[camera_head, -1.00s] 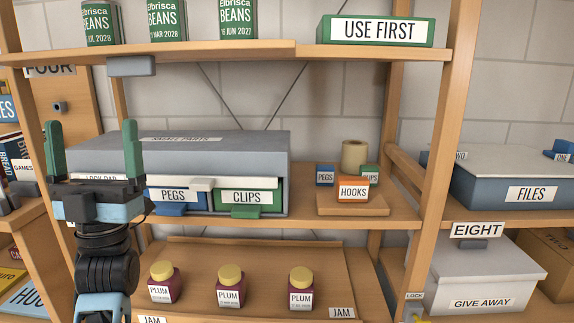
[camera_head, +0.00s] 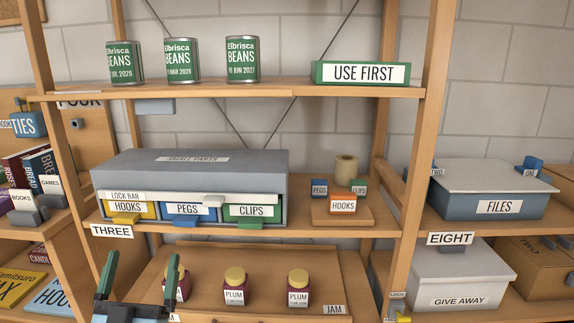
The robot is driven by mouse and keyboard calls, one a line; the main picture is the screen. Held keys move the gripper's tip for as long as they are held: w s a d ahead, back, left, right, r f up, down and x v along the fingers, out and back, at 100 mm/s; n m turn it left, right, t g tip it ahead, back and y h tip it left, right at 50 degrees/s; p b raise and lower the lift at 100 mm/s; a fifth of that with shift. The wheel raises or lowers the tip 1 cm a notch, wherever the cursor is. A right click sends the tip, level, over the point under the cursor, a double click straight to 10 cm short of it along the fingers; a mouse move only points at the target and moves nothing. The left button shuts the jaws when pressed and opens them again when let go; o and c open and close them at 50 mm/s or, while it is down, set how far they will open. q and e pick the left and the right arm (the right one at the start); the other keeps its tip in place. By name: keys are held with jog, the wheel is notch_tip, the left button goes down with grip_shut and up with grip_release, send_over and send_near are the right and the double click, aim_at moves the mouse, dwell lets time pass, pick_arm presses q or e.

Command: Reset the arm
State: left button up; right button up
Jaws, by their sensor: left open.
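My left gripper (camera_head: 140,280) is at the lower left of the head view, its two green fingers upright and spread apart with nothing between them. It stands in front of the jam shelf and hides part of the leftmost jam jar (camera_head: 184,287). My right gripper is not in view. Most of my left arm is below the picture edge.
A grey small-parts cabinet (camera_head: 190,165) with hooks, pegs and clips drawers stands on the middle shelf. Bean cans (camera_head: 242,60) and a green use-first box (camera_head: 361,74) are above. Jars (camera_head: 235,287) stand below. A files box (camera_head: 490,190) and give-away box (camera_head: 455,278) are right.

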pick_arm(q)
jog(key=s+d+f+g+p, duration=0.2)
jog(key=s+f+g+p, duration=0.7)
jog(key=s+f, duration=0.7)
jog(key=s+d+f+m+g+p, duration=0.1)
jog(key=s+g+p, duration=0.3)
jog(key=s, duration=0.8)
jog(key=s+d+f+g+h+p, duration=0.1)
jog(key=s+f+g+p, duration=0.3)
jog(key=s, duration=0.9)
jog(key=shift+d+m+g+h+p, duration=0.3)
jog(key=shift+d+m+p, duration=0.15)
jog(key=shift+p, duration=0.2)
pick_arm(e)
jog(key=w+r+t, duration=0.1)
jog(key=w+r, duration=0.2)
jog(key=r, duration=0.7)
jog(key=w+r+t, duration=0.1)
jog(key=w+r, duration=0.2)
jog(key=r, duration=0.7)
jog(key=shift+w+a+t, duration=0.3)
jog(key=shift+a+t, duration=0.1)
